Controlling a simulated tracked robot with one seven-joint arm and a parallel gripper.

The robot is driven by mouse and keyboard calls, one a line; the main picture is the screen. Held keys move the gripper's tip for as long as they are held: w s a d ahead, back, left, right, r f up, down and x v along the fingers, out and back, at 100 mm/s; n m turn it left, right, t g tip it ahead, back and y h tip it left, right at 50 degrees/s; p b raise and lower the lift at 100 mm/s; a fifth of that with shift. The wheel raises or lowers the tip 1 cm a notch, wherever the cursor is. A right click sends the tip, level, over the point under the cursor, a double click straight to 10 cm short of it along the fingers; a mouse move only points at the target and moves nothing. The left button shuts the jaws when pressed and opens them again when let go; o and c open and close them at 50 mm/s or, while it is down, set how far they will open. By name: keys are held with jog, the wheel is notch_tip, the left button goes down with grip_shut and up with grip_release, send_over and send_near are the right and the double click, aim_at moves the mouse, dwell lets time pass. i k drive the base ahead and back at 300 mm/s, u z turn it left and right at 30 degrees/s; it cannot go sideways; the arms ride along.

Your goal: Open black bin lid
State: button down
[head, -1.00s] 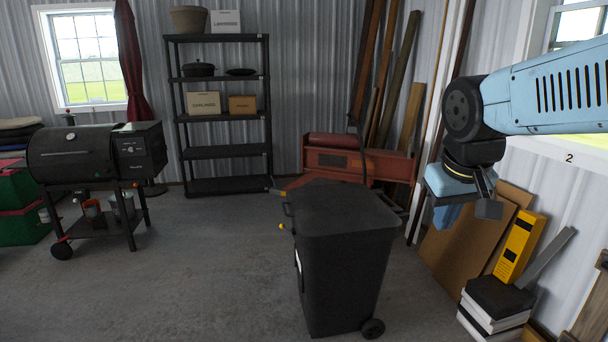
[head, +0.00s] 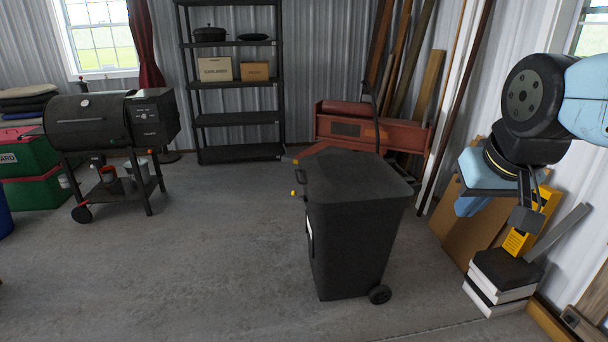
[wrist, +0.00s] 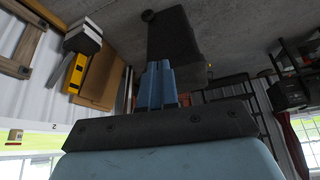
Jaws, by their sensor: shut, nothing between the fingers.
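The black bin (head: 350,240) stands upright on the concrete floor in the middle of the head view, on wheels at its lower right. Its lid (head: 355,175) lies flat and closed on top, with a handle at the left edge. The bin (wrist: 172,40) also shows upside down in the wrist view, beyond the fingers. My gripper (head: 468,206) hangs to the right of the bin in the head view, apart from it. Its blue fingers (wrist: 157,88) are together and empty in the wrist view.
A smoker grill (head: 95,125) stands at the left and a black shelf (head: 238,120) at the back. A red machine (head: 370,135) is behind the bin. Brown boards, a yellow case and stacked boxes (head: 500,278) are at the right. The floor left of the bin is clear.

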aim_at(358, 177)
jog(key=z, duration=0.1)
jog(key=k, duration=0.4)
jog(key=u, duration=0.75)
jog(key=i, duration=1.35)
jog(key=z, duration=0.25)
